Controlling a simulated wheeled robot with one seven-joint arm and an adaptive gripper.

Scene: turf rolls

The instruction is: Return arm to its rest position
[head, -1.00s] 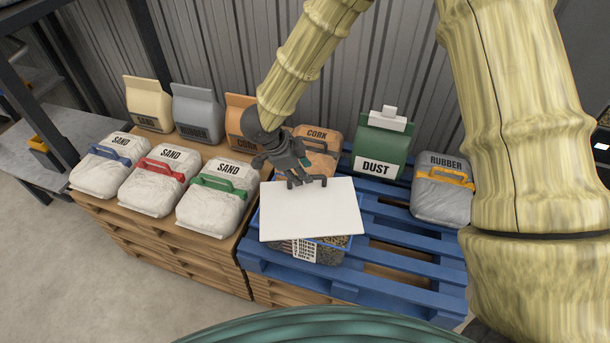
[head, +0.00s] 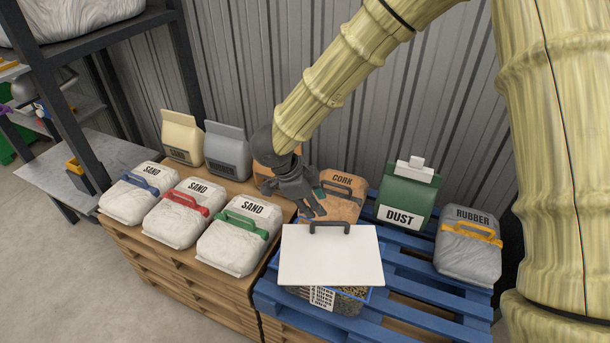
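My gripper (head: 311,211) is dark grey and hangs at the end of my bamboo-like arm. It is just behind and left of the dark handle (head: 330,226) of a white flat lid (head: 331,258), apart from the handle. Its fingers look spread and hold nothing. The gripper is in front of an orange cork bag (head: 341,196) and hides part of another orange bag (head: 265,170).
Several sand bags, one with a green handle (head: 238,240), and a grey rubber bag (head: 228,153) stand on the wooden pallet at left. A green dust bag (head: 405,195) and a grey rubber bag (head: 468,248) stand on the blue pallet (head: 415,290). Corrugated wall (head: 250,60) behind.

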